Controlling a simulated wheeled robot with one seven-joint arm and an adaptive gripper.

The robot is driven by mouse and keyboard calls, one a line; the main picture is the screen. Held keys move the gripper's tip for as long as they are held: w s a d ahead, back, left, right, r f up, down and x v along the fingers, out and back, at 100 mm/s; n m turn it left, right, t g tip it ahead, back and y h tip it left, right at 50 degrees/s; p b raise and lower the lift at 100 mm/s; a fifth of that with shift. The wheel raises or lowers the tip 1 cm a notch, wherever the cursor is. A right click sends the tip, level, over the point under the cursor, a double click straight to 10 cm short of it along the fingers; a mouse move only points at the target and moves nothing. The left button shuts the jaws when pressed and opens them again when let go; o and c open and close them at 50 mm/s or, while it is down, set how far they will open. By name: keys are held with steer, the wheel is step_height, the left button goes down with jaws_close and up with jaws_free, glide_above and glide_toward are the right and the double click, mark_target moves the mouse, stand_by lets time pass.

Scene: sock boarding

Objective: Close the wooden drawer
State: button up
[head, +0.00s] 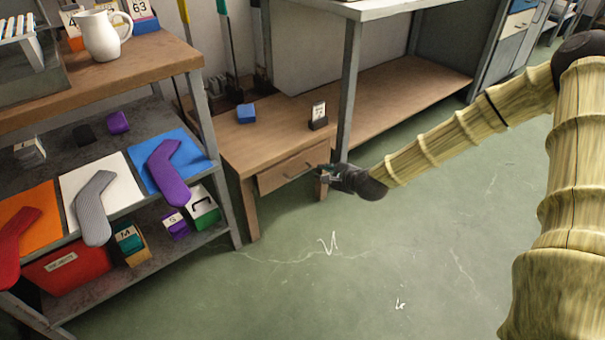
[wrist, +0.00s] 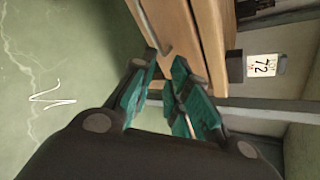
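The wooden drawer (head: 285,174) is under the top of a low wooden table (head: 262,142) in the head view. Its front seems to stand out a little from the table, but how far is hard to tell. My gripper (head: 325,175) is at the right end of the drawer front. The tips are close to the drawer front's end; contact cannot be told.
A metal table leg (head: 348,95) rises just behind my gripper. A shelf unit with socks (head: 172,172) on boards stands at the left. The green floor (head: 340,270) in front is clear.

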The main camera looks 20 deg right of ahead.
steer(key=shift+w+a+f+n+t+y+b, duration=0.5)
steer(key=shift+w+a+f+n+b, duration=0.4)
steer(key=shift+w+n, duration=0.55)
steer(key=shift+w+a+f+n+t+y+b, duration=0.55)
steer(key=shift+w+a+f+n, duration=0.45)
steer(key=shift+w+n, duration=0.45)
steer(key=shift+w+a+f+n+t+y+b, duration=0.35)
steer(key=shift+w+a+f+n+t+b, duration=0.2)
steer(key=shift+w+a+f+n+b, duration=0.65)
steer(key=shift+w+d+r+n+p, duration=0.1)
steer(key=shift+d+r+n+p, duration=0.2)
steer(key=shift+d+n, duration=0.1)
steer(key=shift+f, duration=0.1)
jaws_close()
steer(key=shift+a, duration=0.1)
